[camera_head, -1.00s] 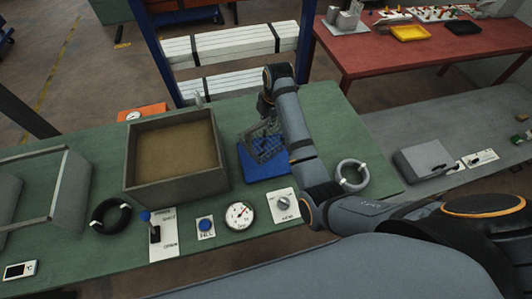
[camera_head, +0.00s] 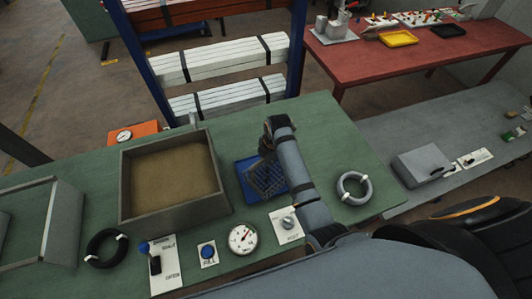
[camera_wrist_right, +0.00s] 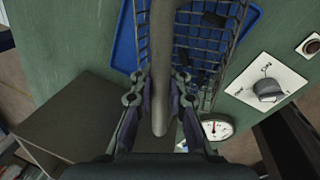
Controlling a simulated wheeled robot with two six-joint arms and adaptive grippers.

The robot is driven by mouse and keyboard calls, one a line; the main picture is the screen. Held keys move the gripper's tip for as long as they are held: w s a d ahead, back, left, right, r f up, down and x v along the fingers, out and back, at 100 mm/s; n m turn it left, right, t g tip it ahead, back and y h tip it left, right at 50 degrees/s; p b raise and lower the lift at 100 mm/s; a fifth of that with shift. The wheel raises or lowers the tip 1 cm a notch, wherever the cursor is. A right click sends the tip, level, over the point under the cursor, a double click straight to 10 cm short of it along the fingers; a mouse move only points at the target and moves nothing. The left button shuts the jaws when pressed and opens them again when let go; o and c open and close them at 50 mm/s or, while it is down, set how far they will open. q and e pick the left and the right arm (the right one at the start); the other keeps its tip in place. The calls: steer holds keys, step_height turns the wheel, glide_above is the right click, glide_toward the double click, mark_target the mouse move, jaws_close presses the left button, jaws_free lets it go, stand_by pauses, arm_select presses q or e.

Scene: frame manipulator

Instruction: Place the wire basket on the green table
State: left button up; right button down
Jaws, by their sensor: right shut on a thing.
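The wire basket (camera_head: 266,178) is a grey mesh basket above or on a blue tray (camera_head: 243,188), which lies on the green table (camera_head: 330,135). Whether the basket touches the tray cannot be told. My right gripper (camera_head: 268,148) is at the basket's far side, partly hidden by my own arm. In the right wrist view, my gripper (camera_wrist_right: 160,98) is shut on a thick grey bar that seems to be the basket's handle (camera_wrist_right: 161,60). The basket's mesh (camera_wrist_right: 207,48) shows beside it, over the blue tray (camera_wrist_right: 124,42). My left gripper is out of view.
A brown-filled box (camera_head: 128,195) stands left of the tray. A dial gauge (camera_head: 243,239), a knob plate (camera_head: 287,225) and a blue button (camera_head: 207,252) line the near edge. A grey ring (camera_head: 354,188) lies right of my arm, with bare green table around it.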

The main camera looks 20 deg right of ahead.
steer(key=c, duration=1.6)
jaws_free()
steer(key=shift+w+a+f, duration=0.25)
steer(key=shift+w+f, duration=0.05)
steer(key=shift+w, duration=0.35)
steer(key=shift+o, duration=1.3)
steer(key=shift+s+d+r, duration=0.1)
steer(key=shift+s, duration=0.15)
steer(key=shift+s+r, duration=0.1)
steer(key=shift+s, duration=0.1)
steer(key=shift+w+r, duration=0.1)
steer(key=shift+w, duration=0.05)
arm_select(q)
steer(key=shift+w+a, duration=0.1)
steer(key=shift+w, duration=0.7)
arm_select(e)
steer(key=v, duration=1.1)
steer(key=shift+r, duration=0.35)
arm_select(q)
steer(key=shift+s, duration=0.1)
